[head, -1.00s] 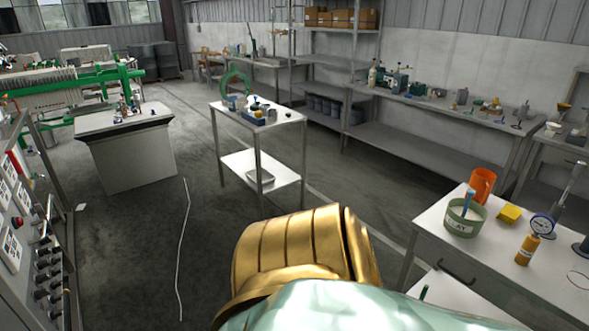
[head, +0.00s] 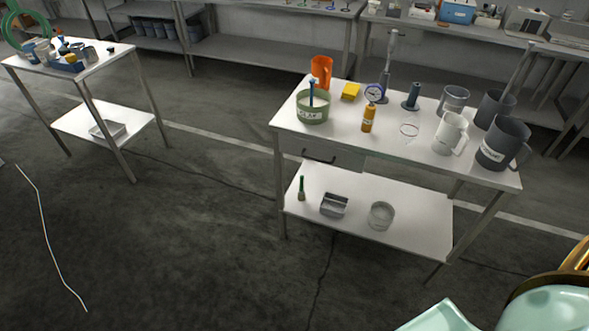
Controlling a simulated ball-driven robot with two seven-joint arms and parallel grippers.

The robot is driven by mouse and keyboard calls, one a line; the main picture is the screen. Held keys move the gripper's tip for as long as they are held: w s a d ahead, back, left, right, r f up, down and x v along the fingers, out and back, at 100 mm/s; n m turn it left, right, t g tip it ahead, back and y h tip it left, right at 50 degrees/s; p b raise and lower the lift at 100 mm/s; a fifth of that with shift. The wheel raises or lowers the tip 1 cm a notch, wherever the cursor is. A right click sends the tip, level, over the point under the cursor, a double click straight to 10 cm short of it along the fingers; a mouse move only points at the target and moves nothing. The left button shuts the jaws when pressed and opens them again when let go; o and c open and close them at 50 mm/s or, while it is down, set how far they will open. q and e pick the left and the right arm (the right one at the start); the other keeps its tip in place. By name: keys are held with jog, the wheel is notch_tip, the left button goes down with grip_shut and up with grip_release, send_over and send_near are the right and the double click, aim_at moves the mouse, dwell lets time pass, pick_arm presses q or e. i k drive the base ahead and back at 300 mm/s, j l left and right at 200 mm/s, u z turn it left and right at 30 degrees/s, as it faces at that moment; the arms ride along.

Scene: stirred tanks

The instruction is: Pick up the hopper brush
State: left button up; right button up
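Several brush-like things show on the white two-level table (head: 340,143), and I cannot tell which one is the hopper brush. A small green-handled brush (head: 301,189) stands upright at the left end of the lower shelf. A blue-handled tool (head: 311,92) stands in a green tub (head: 312,110) on the tabletop; its lower end is hidden. A long grey handle (head: 519,66) rises from a dark grey container (head: 494,110) at the right. Neither of my grippers is in view; only gold and mint parts of my body show at the bottom right.
A metal tray (head: 334,205) and round dish (head: 381,215) sit below.

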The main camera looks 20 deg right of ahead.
aim_at(301, 196)
jog(key=z, duration=5.8)
jog(key=u, duration=4.9)
jog(key=i+l, duration=0.2)
jog(key=i, duration=0.15)
